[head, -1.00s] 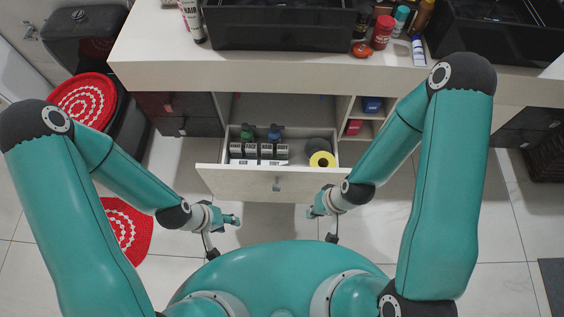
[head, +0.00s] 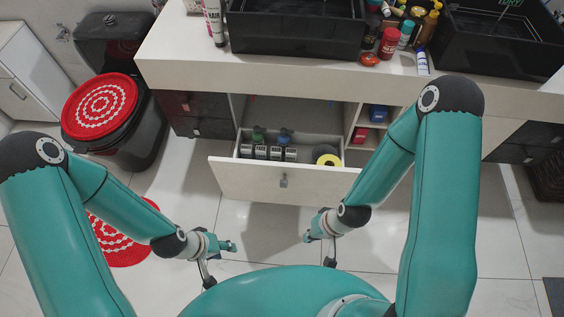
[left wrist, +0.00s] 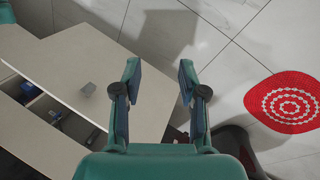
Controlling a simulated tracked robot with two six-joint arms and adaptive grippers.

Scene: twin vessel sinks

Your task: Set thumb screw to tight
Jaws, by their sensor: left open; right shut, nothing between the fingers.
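I cannot pick out a thumb screw for certain in either view. A pulled-out drawer (head: 232,173) under the counter has a small grey fitting (head: 283,181) on its front; the fitting also shows in the left wrist view (left wrist: 88,89). I cannot tell whether it is a handle or a screw. My left gripper (head: 232,246) is open and empty, in front of the drawer and low; its spread fingers show in the left wrist view (left wrist: 159,65). My right gripper (head: 308,237) is shut and empty, also in front of the drawer. Neither touches it.
Above is a white counter (head: 185,60) with black basins (head: 295,35) and bottles. A black toilet with a red lid cover (head: 100,107) stands at left, near a red floor mat (head: 120,240). Tiled floor is open between.

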